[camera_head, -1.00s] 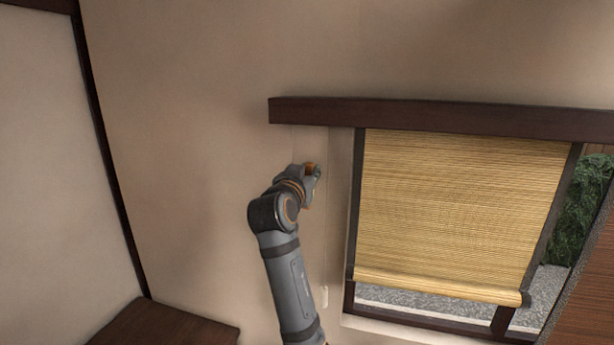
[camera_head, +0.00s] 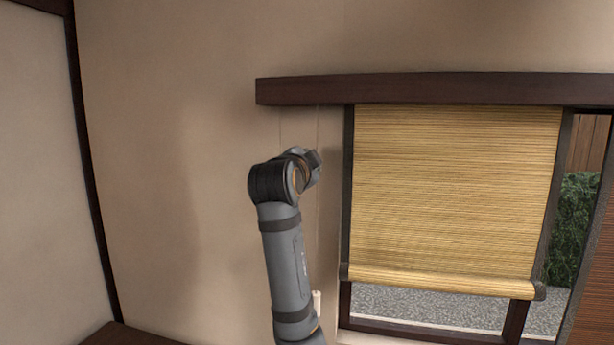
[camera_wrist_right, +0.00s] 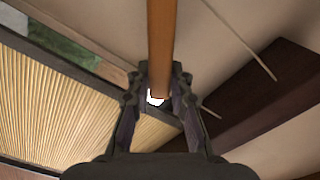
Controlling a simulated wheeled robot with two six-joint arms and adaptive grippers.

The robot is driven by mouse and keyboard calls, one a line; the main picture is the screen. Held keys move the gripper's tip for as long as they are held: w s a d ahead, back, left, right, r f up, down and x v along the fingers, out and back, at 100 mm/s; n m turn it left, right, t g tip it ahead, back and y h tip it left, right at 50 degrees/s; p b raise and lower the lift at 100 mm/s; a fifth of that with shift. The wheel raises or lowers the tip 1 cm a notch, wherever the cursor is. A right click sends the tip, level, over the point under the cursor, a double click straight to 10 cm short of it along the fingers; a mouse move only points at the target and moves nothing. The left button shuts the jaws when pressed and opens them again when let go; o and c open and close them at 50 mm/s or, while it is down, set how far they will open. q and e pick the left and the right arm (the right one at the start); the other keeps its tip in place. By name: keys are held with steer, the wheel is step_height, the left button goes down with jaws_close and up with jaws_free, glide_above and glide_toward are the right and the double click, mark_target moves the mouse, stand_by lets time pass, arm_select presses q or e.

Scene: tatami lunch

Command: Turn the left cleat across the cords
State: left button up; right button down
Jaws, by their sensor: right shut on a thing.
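In the right wrist view an orange-brown wooden bar, which looks like the left cleat (camera_wrist_right: 161,45), runs from the top edge down between the fingers. My right gripper (camera_wrist_right: 157,103) is shut on it. A small white patch shows at the bar's end between the fingers. In the head view my right gripper (camera_head: 314,168) is by the wall left of the blind, and its wrist hides the cleat. Thin cords (camera_head: 318,125) hang from the dark header there; one also shows in the wrist view (camera_wrist_right: 240,42). My left gripper is in neither current view.
The bamboo blind (camera_head: 450,190) hangs partly lowered in the window to the right. The dark header beam (camera_head: 430,88) is above my gripper. A pale cord pull (camera_head: 317,301) hangs low beside my forearm. The wall to the left is bare.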

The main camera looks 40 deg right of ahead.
steer(key=m+b, duration=0.1)
steer(key=f+m+b, duration=0.1)
steer(key=b, duration=0.1)
steer(key=m+b, duration=0.1)
steer(key=m, duration=0.1)
steer(key=shift+s+d+f, duration=0.2)
steer(key=shift+f, duration=0.1)
steer(key=shift+f+m+b, duration=0.15)
steer(key=shift+m+b, duration=1.2)
steer(key=shift+m, duration=0.05)
steer(key=c, duration=1.6)
jaws_free()
steer(key=o, duration=0.4)
steer(key=shift+w+d+f, duration=0.2)
steer(key=shift+w+f, duration=0.05)
steer(key=shift+w, duration=0.2)
steer(key=v, duration=0.7)
steer(key=shift+s+a, duration=0.15)
steer(key=shift+s, duration=0.15)
